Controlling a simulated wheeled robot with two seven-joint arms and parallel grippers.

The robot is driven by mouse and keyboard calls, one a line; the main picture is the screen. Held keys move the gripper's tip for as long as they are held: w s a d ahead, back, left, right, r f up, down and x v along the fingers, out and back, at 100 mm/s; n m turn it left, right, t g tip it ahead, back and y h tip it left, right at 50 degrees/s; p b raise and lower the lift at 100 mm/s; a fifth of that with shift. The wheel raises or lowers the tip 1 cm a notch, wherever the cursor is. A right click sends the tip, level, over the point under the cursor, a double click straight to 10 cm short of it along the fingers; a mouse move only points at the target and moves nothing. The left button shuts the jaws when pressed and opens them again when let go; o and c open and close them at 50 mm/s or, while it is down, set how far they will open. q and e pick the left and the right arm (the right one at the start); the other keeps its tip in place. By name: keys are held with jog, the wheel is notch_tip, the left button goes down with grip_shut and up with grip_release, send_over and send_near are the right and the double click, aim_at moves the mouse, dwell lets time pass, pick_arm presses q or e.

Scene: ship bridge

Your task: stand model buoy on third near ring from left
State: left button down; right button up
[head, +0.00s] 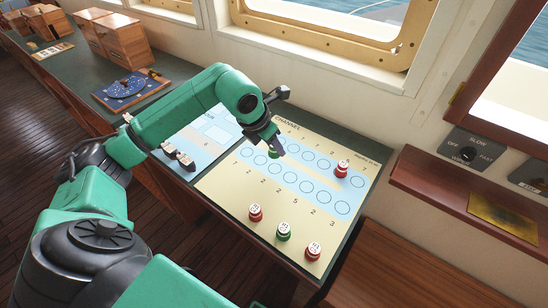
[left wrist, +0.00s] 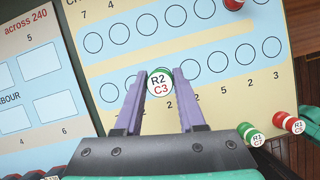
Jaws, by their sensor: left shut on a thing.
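My left gripper (head: 274,146) is shut on a green buoy with a white top (left wrist: 159,81) marked R2 C3. The green of this buoy (head: 273,154) shows just below the fingertips in the head view. It appears upright and a little above the chart board (head: 222,186), over the left part of the near row. The third near ring from left (head: 274,169) shows empty, just below the buoy in the head view. In the left wrist view the buoy covers that ring's place.
A red buoy (head: 341,169) stands at the far row's right. Two red buoys (head: 255,212) (head: 313,251) and a green buoy (head: 283,232) stand along the near edge. A blue card (head: 206,138) lies left of the board. The other near rings look empty.

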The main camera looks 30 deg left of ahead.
aim_at(271, 156)
pick_arm(q)
notch_tip(271, 156, down, 6)
jog(key=shift+r+p, duration=0.1)
jog(key=shift+p, duration=0.5)
jog(key=shift+f, duration=0.2)
jog(key=shift+w+d+f+b, duration=0.1)
jog(key=shift+f+b, duration=0.1)
jog(key=shift+b, duration=0.1)
jog(key=c, duration=0.5)
grip_release()
jog(key=shift+r, duration=0.1)
pick_arm(e)
jog(key=shift+w+d+r, duration=0.3)
jog(key=shift+w+r, duration=0.35)
pick_arm(q)
jog(key=shift+r, duration=0.15)
jog(key=b+v, duration=0.2)
jog(key=v, duration=1)
pick_arm(e)
jog(key=f, duration=0.2)
jog(key=shift+s+a+f, duration=0.1)
jog(key=shift+a+f, duration=0.1)
jog(key=shift+f, duration=0.1)
